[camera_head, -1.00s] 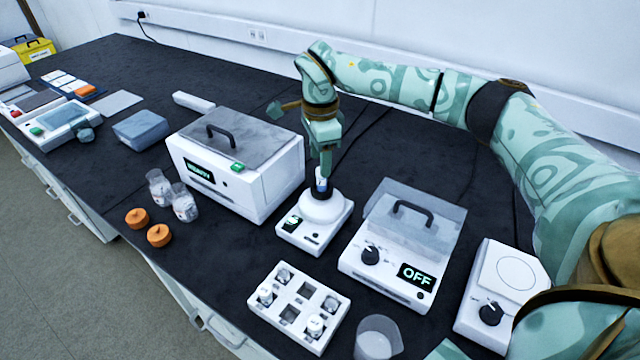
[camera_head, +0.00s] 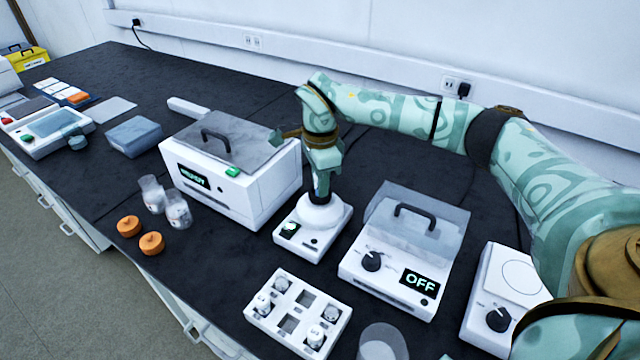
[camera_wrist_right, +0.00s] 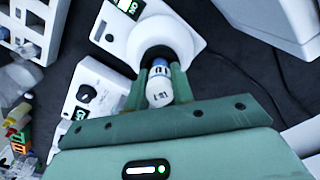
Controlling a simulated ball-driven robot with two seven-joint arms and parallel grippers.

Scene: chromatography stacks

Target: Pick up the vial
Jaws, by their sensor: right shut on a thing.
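The vial (camera_wrist_right: 160,90) shows in the right wrist view, with a white label and a blue band. It stands at the dark opening on top of a white round-topped device (camera_wrist_right: 152,38). My right gripper (camera_wrist_right: 160,84) has its green fingers on both sides of the vial and is shut on it. In the head view the right gripper (camera_head: 321,186) is directly above the white device (camera_head: 318,213), and its fingers mostly hide the vial. My left gripper is not in view.
A white box with a handle (camera_head: 225,180) stands left of the device. A clear-lidded unit reading OFF (camera_head: 385,280) stands at its right. A white rack (camera_head: 262,325) with several vials is in front. Glass jars and orange caps (camera_head: 151,243) sit at the left.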

